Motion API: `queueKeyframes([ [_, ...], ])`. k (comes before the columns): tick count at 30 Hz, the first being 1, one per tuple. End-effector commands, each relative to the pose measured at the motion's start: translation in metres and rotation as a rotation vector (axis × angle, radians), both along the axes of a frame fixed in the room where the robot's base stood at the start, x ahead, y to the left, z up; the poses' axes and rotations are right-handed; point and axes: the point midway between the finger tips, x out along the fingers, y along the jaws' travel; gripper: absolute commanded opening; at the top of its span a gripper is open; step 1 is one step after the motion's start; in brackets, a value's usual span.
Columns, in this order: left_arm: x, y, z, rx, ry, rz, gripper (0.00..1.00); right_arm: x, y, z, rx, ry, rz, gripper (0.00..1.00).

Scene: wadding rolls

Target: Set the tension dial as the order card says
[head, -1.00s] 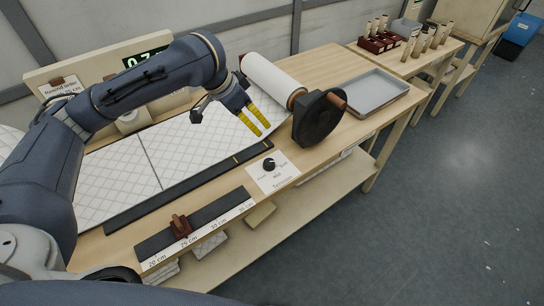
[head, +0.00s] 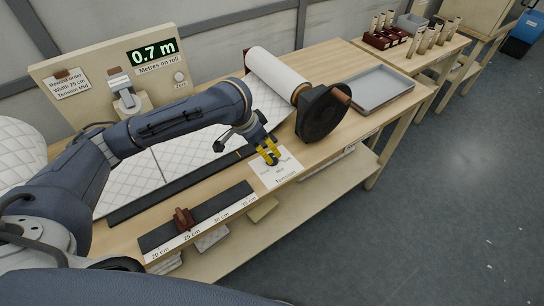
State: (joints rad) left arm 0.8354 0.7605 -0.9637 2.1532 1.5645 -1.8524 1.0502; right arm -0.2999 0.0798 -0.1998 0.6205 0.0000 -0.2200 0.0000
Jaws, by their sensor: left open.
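The tension dial (head: 271,161) is a small black knob on a white card (head: 286,180) lettered "Tension" and "Mid", near the front edge of the bench. My left gripper (head: 269,157) is open, its yellow fingertips down at the dial and partly covering it. I cannot tell whether they touch it or where its pointer stands. The order card (head: 67,84) on the back board reads "Rewind order, Width 25 cm, Tension Mid". My right gripper is not in view.
A white roll (head: 276,72) with a black crank disc (head: 322,113) stands just behind the dial. A grey tray (head: 371,93) lies to the right. A brown stop (head: 182,219) sits on the width scale near 25 cm. The display (head: 152,51) reads 0.7 m.

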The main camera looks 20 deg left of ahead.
Motion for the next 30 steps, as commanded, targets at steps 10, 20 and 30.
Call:
queueKeyframes([
  [10, 0.015, -0.013, -0.048, -0.002, 0.003, 0.002, 0.56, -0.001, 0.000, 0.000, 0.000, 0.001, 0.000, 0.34],
  [20, 0.021, -0.017, -0.065, 0.000, 0.002, 0.001, 0.56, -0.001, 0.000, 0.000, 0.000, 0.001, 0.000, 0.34],
  [30, 0.021, -0.017, -0.066, 0.000, 0.000, 0.001, 0.57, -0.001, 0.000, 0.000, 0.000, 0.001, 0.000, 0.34],
])
